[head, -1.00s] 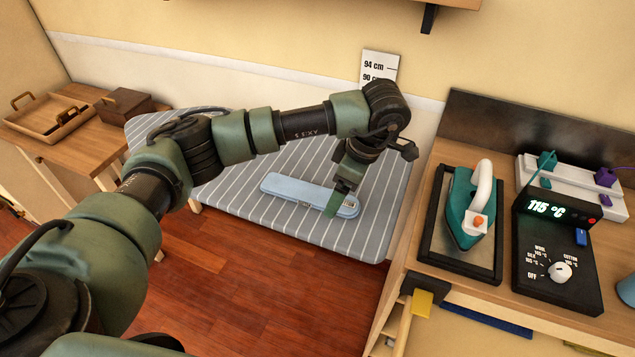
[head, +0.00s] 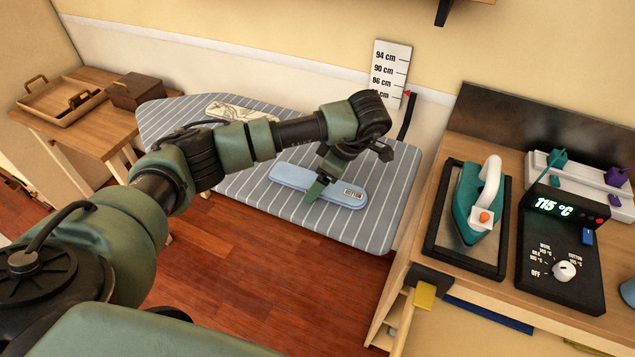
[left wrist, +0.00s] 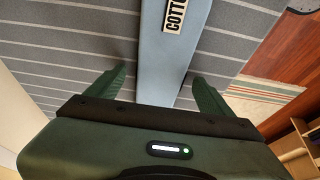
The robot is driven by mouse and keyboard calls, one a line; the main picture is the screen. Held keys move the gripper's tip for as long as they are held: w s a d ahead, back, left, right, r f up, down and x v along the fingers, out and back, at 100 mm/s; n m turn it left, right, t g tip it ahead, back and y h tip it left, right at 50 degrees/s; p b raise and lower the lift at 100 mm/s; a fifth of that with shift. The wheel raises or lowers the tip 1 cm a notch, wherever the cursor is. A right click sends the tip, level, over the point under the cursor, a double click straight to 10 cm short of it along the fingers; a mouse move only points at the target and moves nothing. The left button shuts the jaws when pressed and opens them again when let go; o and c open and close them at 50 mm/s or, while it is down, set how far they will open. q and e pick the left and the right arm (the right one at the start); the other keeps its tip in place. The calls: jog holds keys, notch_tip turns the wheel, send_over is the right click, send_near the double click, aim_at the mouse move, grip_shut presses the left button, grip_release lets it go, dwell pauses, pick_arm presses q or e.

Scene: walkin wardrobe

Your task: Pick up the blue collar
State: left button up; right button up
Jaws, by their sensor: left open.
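The blue collar (head: 290,177) is a long, pale blue, round-ended piece lying flat on the grey striped ironing board (head: 262,208). A "COTTON" label shows near its right end. My left gripper (head: 314,190) points down over the collar's middle, just left of the label. In the left wrist view the collar (left wrist: 160,65) runs between the two green fingers of the open left gripper (left wrist: 159,76), one finger on each side. I cannot tell how far the fingertips are above the board. My right gripper is not in view.
A pale patterned cloth (head: 228,111) lies at the board's back left. On the right worktop are a teal iron (head: 468,215) on its dark rest and a black control box (head: 560,262) reading 115 °C. A wooden tray (head: 62,100) and brown box (head: 137,90) stand at left.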

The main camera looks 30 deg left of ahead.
pick_arm(q)
jog(key=c, duration=1.5)
jog(key=shift+r, duration=0.1)
